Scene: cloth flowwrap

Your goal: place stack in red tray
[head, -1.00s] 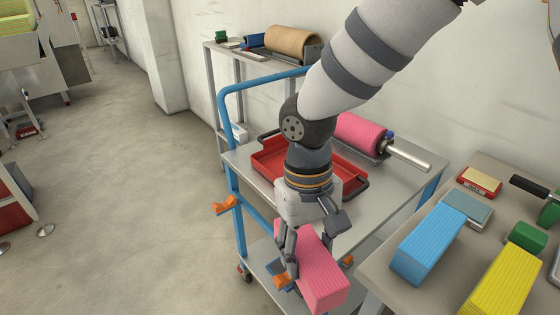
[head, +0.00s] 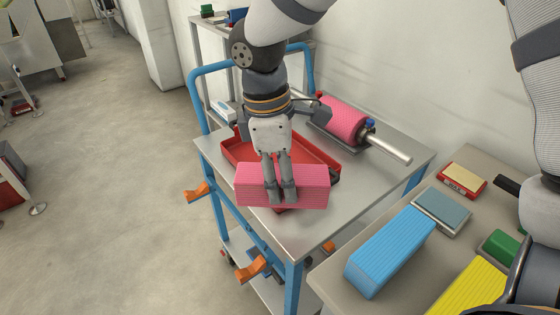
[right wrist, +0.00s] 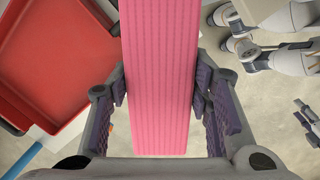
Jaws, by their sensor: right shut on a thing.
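A pink ribbed block-like stack (head: 310,188) is held across the fingers of my right gripper (head: 278,196), in front of the red tray (head: 312,158). The right gripper is shut on the stack, which lies roughly level in the head view. The tray sits on the grey top of the blue-framed cart, partly hidden behind the gripper and stack. In the right wrist view the stack (right wrist: 160,80) runs between the two finger pads, and the tray (right wrist: 50,65) lies to its left.
A pink roll (head: 343,122) on a metal bar lies on the cart behind the tray. The cart top (head: 300,230) is bare at the front. Blue (head: 390,250) and yellow (head: 465,292) stacks stand on the table at right. Orange handles (head: 250,268) stick out from the cart.

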